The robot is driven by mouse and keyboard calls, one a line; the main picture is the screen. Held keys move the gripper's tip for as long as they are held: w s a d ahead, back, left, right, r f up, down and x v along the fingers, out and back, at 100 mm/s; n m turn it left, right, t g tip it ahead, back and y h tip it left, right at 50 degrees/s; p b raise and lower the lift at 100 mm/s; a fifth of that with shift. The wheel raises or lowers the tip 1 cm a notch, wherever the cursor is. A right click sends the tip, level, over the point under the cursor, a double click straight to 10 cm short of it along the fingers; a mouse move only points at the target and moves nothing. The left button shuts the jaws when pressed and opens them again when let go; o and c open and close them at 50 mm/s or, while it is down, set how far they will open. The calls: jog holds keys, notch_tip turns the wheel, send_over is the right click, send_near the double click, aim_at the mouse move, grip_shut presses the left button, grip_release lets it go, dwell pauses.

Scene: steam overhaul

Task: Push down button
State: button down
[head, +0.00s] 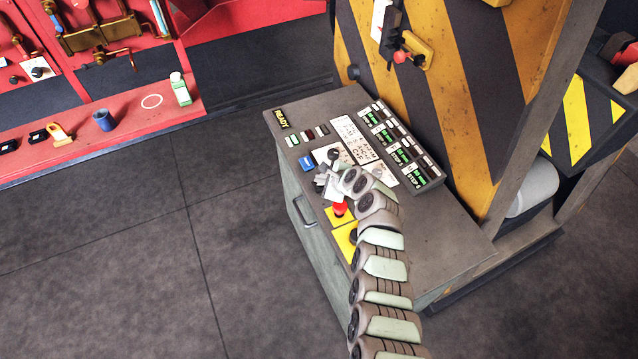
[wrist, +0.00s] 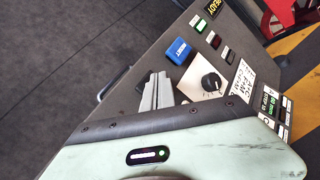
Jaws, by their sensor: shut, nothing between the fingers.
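The control console (head: 450,230) has a sloped panel with several controls. A blue button (head: 306,163) with white lettering sits near its left edge, and it also shows in the wrist view (wrist: 179,50). A red mushroom button (head: 339,209) stands on a yellow plate nearer the front. A dark round control (head: 353,236) is on a second yellow plate, partly behind my arm. My gripper (head: 321,184) is shut and empty, between the blue and red buttons. In the wrist view its fingers (wrist: 156,92) are just below the blue button; I cannot tell whether they touch the panel.
A black knob (head: 333,154) on a white plate is close to my gripper. Small indicator lamps (head: 308,135) and a label reading READY (head: 281,118) lie beyond. A striped yellow and black housing (head: 440,110) rises behind. Open floor (head: 130,240) lies left.

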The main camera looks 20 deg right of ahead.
aim_at(321, 186)
jog(key=shift+f+b, duration=0.45)
jog(key=shift+f, duration=0.2)
dwell(0.7)
jog(key=shift+r, duration=0.1)
jog(key=shift+r+p, duration=1)
jog(key=shift+p, duration=0.15)
notch_tip(321, 186, up, 6)
jog(key=p, duration=0.6)
dwell(0.3)
